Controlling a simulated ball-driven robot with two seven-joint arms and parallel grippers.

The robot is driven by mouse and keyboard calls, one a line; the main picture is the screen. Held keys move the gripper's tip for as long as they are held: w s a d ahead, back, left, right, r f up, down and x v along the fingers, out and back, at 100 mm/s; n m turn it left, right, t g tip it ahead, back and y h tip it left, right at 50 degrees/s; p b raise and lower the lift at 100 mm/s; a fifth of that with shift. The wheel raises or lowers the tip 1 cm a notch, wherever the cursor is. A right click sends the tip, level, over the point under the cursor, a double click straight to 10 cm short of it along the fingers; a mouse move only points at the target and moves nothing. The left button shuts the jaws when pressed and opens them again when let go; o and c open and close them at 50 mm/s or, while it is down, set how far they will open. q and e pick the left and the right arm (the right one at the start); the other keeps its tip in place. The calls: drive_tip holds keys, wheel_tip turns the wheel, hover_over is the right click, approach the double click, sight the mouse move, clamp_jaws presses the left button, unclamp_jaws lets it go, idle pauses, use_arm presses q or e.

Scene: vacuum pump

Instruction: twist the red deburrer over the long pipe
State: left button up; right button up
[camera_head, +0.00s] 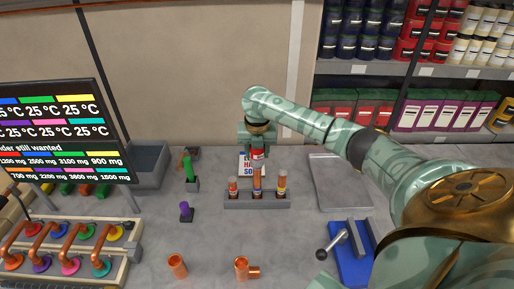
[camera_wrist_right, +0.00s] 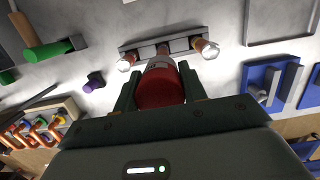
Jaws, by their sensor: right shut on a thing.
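My right gripper (camera_head: 258,144) points down above the grey rack (camera_head: 257,203) and is shut on the red deburrer (camera_head: 258,154). In the right wrist view, the round red end of the deburrer (camera_wrist_right: 162,88) sits between my two fingers. The long copper pipe (camera_head: 257,180) stands upright in the middle of the rack, directly under the deburrer. The deburrer appears to meet the pipe's top; I cannot tell how far it is over it. My left gripper is not in view.
A green-handled tool (camera_head: 189,170) and a purple piece (camera_head: 185,211) stand left of the rack. Copper fittings (camera_head: 177,265) lie in front. A blue vise (camera_head: 350,255) and a grey tray (camera_head: 340,182) are at right. A screen (camera_head: 60,130) is at left.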

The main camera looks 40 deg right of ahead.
drive_tip(key=shift+f+b, duration=0.55)
drive_tip(key=shift+f, duration=1.75)
drive_tip(key=n, duration=0.3)
drive_tip(key=shift+y, duration=0.3)
